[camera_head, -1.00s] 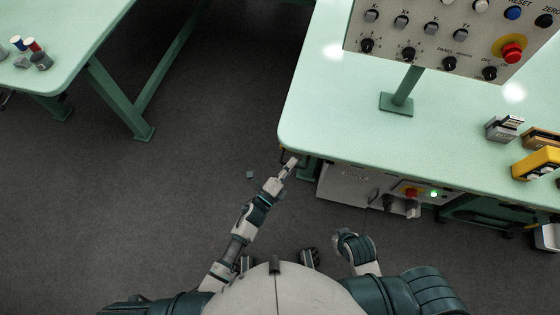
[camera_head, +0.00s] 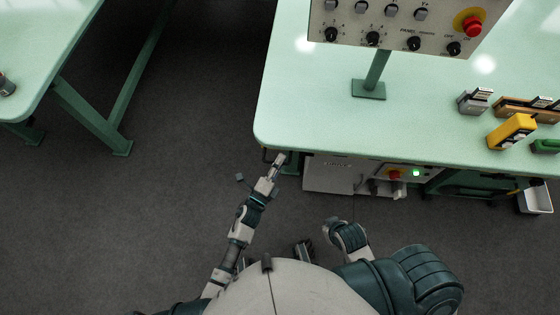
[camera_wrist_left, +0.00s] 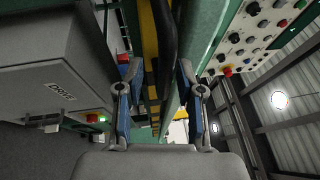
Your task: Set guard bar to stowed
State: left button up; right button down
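My left gripper (camera_head: 279,160) is at the near left corner of the mint table, by its front edge. In the left wrist view the two blue-padded fingers of this gripper (camera_wrist_left: 157,72) stand apart. A dark bar (camera_wrist_left: 166,40) runs between them, beside a yellow-and-black striped strip (camera_wrist_left: 149,45). The dark bar looks like the guard bar; I cannot tell whether the fingers touch it. In the head view the bar is mostly hidden under the table edge. My right arm is folded close to my body, and its gripper's opening does not show clearly.
The table (camera_head: 300,110) carries a control panel (camera_head: 400,25) on a post. Under it are a grey drive box (camera_head: 330,176) and a red knob beside a lit green lamp (camera_head: 416,173). A yellow device (camera_head: 512,130) lies at right.

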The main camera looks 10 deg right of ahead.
pick_arm(q)
jog(key=shift+s+a+f, duration=0.1)
jog(key=shift+s+a, duration=0.1)
jog(key=shift+a, duration=0.2)
jog(key=v, duration=1.1)
jog(key=shift+s+d, duration=0.15)
jog(key=shift+d, duration=0.15)
jog(key=shift+a+f, duration=0.1)
jog(key=shift+a, duration=0.2)
